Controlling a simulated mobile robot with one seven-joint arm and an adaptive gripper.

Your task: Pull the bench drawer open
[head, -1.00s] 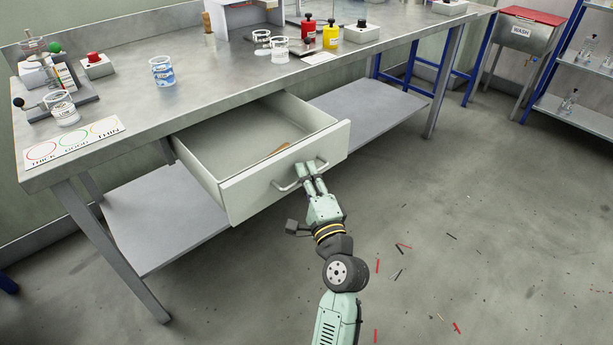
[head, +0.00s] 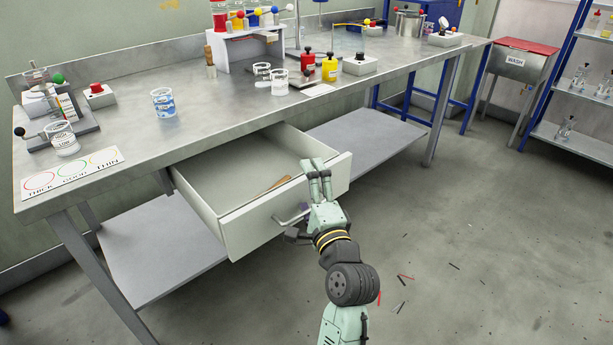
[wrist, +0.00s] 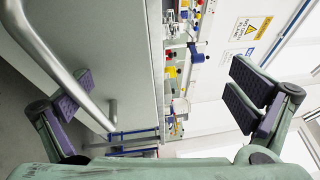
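The bench drawer (head: 240,230) is pulled well out from under the bench top, and its inside shows from above. Its bar handle (head: 290,217) is on the front panel, partly hidden by my gripper. My gripper (head: 316,168) is at the right part of the drawer front, with its fingertips at about the top edge. In the wrist view my gripper (wrist: 160,95) has its fingers wide apart with nothing clamped between them. The handle bar (wrist: 65,65) crosses the left side of that view, close to the left finger; I cannot tell whether they touch.
A wooden stick-like thing (head: 277,184) lies in the drawer. The metal bench (head: 215,110) carries cups, red and yellow bottles and button boxes. A lower shelf (head: 160,250) and bench legs stand below. The floor at right is clear apart from small scraps.

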